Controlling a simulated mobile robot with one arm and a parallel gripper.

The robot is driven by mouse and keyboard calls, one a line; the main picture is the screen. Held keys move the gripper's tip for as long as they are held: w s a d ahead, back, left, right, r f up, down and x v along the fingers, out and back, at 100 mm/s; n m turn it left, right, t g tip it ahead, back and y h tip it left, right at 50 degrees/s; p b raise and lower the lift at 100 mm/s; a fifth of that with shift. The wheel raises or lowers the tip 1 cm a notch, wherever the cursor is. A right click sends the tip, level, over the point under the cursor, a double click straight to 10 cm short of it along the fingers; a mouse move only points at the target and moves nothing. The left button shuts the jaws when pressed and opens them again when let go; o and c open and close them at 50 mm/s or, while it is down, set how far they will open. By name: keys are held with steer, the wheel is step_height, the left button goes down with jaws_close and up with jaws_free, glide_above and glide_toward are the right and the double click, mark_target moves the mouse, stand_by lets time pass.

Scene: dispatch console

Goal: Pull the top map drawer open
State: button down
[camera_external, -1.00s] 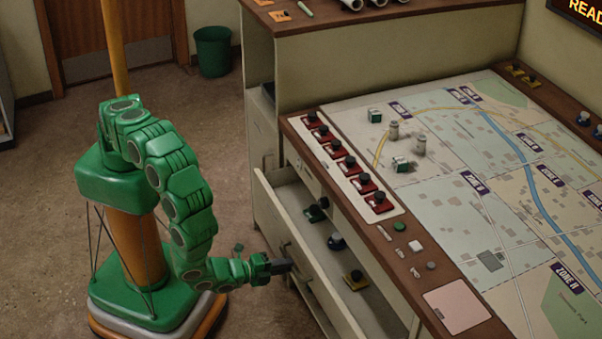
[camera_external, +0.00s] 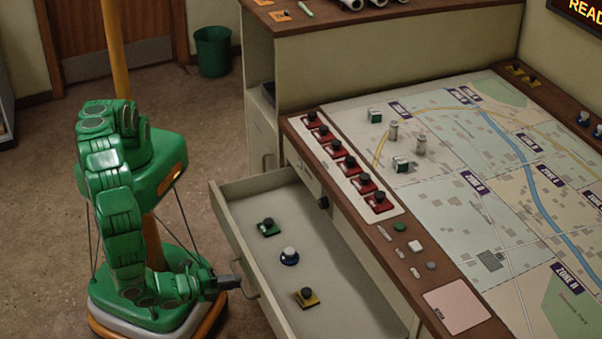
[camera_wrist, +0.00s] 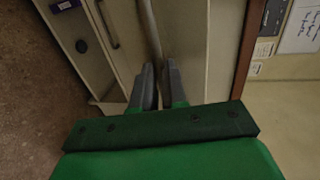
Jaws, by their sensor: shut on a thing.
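The top map drawer (camera_external: 345,270) stands well out from the front of the map console, its inside open to view. My gripper (camera_external: 236,283) is at the outer face of the drawer front, shut on the drawer handle (camera_external: 250,290). The fingers partly hide the handle. In the wrist view, my gripper's two dark fingers (camera_wrist: 158,88) stand close on either side of a pale bar (camera_wrist: 149,30).
The map table (camera_external: 455,215) with its row of red switches lies right of the drawer. A tall cabinet (camera_external: 262,130) stands behind. A green bin (camera_external: 212,52) is at the back wall. Floor around my base is largely clear.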

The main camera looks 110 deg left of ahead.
steer(key=shift+v, duration=0.75)
steer(key=shift+f, duration=0.2)
steer(key=c, duration=1.2)
jaws_free()
steer(key=shift+o, duration=0.2)
steer(key=shift+d, duration=0.1)
steer(key=v, duration=0.7)
steer(key=shift+s+d, duration=0.2)
steer(key=shift+s, duration=0.1)
